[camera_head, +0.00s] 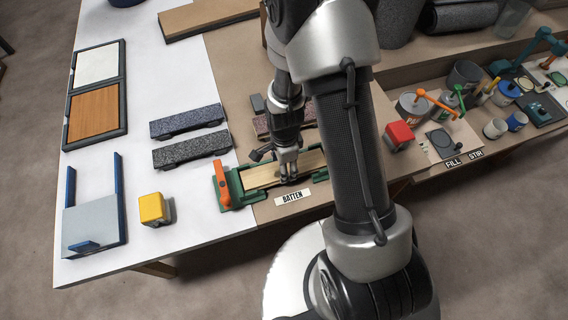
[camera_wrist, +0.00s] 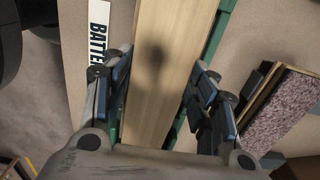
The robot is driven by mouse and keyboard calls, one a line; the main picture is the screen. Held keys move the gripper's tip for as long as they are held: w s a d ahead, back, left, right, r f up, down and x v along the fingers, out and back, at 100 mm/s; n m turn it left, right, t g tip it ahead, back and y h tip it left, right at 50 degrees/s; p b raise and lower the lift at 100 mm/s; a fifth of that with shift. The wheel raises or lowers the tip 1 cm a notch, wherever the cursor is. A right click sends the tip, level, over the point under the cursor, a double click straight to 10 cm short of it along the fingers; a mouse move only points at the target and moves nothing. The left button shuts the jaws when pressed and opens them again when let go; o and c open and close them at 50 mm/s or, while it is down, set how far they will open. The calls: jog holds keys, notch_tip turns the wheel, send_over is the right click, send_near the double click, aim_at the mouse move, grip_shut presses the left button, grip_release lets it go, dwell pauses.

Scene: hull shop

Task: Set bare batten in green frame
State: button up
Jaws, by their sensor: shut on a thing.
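The bare batten (camera_head: 262,174) is a pale, plain wooden strip. It lies lengthwise along the green frame (camera_head: 232,187), which has an orange lever (camera_head: 221,185) at its left end. My gripper (camera_head: 288,178) is shut on the batten, with a finger on each long side. In the wrist view the batten (camera_wrist: 172,60) runs between the fingers, and green frame edges (camera_wrist: 217,38) show beside it. I cannot tell whether the batten rests on the frame's bed or is just above it. My arm hides part of the right end.
A BATTEN label (camera_head: 292,197) lies in front of the frame. Speckled covered battens (camera_head: 190,150) lie to the left, and another (camera_wrist: 285,110) lies behind the frame. A yellow block (camera_head: 152,208) and a red block (camera_head: 399,135) stand nearby. Cans and tools crowd the right bench.

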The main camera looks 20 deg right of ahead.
dwell(0.3)
jog(key=o, duration=1.2)
jog(key=shift+r+p, duration=2.65)
jog(key=shift+r, duration=0.8)
